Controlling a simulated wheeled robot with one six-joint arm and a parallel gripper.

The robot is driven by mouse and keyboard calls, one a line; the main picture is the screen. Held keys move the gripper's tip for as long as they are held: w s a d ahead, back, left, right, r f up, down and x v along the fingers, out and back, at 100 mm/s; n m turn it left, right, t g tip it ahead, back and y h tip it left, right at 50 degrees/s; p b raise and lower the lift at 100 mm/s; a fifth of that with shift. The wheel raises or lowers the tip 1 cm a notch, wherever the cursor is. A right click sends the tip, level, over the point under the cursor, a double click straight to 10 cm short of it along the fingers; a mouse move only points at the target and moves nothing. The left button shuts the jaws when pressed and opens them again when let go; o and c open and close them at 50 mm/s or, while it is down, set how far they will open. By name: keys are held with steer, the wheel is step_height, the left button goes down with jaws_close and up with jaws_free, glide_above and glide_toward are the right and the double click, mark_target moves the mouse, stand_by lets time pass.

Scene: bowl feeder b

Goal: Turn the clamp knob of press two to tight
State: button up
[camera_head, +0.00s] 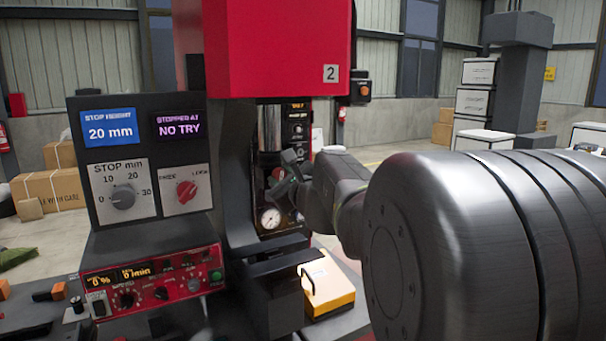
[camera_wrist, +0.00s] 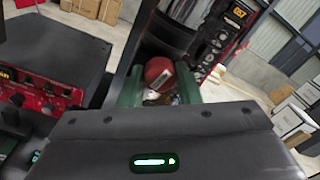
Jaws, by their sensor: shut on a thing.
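Press two (camera_head: 262,45) has a red head with a plate marked 2 and stands upright in the middle of the head view. My gripper (camera_head: 284,183) reaches in from the right to the front of its dark column, just above a round gauge (camera_head: 270,217). In the wrist view, the green fingers of my gripper (camera_wrist: 159,88) are shut on a rounded red clamp knob (camera_wrist: 158,71), one finger on each side. In the head view the knob is mostly hidden by the gripper. Its turn setting cannot be read.
A control box (camera_head: 140,225) left of the press shows STOP HEIGHT 20 mm and STOPPED AT NO TRY. It carries a grey dial (camera_head: 123,197) and a red selector (camera_head: 187,192). A yellow box (camera_head: 328,283) sits low beside the press. Cartons (camera_head: 55,190) stand behind.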

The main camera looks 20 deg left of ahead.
steer(key=m+p, duration=0.2)
steer(key=m, duration=0.2)
steer(key=shift+r+m, duration=0.15)
steer(key=shift+m, duration=0.15)
steer(key=m+p, duration=0.2)
steer(key=m, duration=0.1)
steer(key=shift+m+p, duration=0.3)
steer(key=shift+p, duration=0.05)
steer(key=m+p, duration=0.2)
steer(key=m, duration=0.1)
steer(key=shift+g, duration=0.3)
steer(key=shift+m+p, duration=0.75)
steer(key=shift+m, duration=1.05)
steer(key=o, duration=1)
steer(key=shift+c, duration=0.2)
steer(key=shift+d, duration=0.15)
steer(key=b+v, duration=0.1)
steer(key=v, duration=1.2)
steer(key=shift+d, duration=0.35)
